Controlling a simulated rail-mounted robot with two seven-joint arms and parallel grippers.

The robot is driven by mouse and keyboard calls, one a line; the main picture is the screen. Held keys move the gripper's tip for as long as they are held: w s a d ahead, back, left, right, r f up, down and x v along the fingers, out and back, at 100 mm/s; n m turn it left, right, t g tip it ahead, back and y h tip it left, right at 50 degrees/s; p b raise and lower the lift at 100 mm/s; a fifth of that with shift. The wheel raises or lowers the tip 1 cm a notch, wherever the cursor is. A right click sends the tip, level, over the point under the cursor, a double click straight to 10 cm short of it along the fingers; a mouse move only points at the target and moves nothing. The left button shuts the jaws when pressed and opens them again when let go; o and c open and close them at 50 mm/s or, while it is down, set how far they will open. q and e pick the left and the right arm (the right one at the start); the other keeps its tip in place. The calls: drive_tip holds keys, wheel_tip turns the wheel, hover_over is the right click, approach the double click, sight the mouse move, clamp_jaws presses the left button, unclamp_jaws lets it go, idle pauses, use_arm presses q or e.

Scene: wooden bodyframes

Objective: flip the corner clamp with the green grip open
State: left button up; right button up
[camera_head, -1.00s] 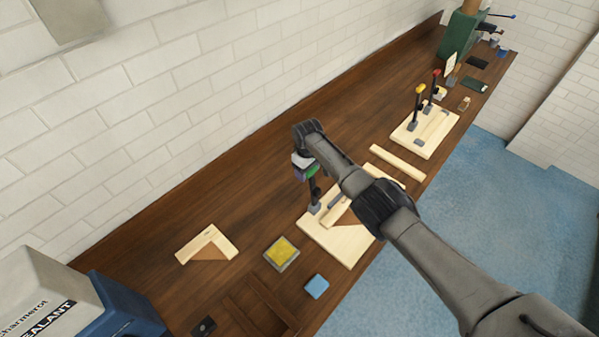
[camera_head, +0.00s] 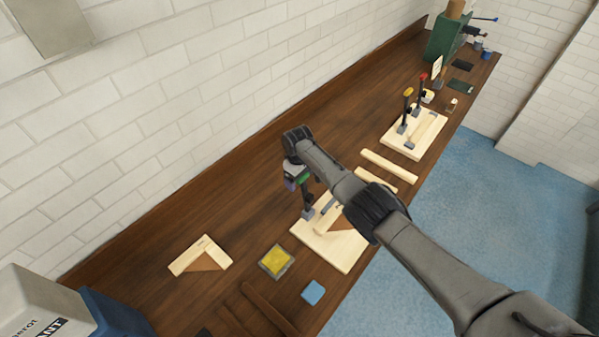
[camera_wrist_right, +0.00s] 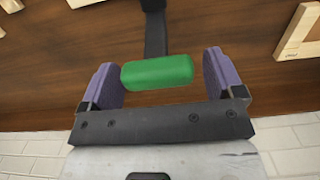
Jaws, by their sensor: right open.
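The corner clamp's green grip (camera_wrist_right: 157,72) lies between the two purple fingers of my right gripper (camera_wrist_right: 162,78) in the right wrist view. A small gap shows at each finger, and the gripper is open. The clamp's dark lever (camera_wrist_right: 155,35) runs from the grip away from the gripper. In the head view the green grip (camera_head: 304,177) shows just below my right gripper (camera_head: 296,176), and the dark lever (camera_head: 308,198) stands upright on the light wooden board (camera_head: 338,255). My right arm covers part of this board. My left gripper is out of view.
A second board (camera_head: 400,147) with yellow-grip and red-grip clamps stands farther right. A loose wooden strip (camera_head: 389,166) lies between the boards. A wooden corner piece (camera_head: 200,257), a yellow pad (camera_head: 276,261) and a blue block (camera_head: 313,292) lie nearer. The wall (camera_head: 200,100) borders the bench.

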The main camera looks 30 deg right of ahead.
wheel_tip(320, 180, up, 14)
drive_tip(key=shift+w+f, duration=0.15)
drive_tip(key=shift+w, duration=0.1)
idle(0.3)
idle(0.3)
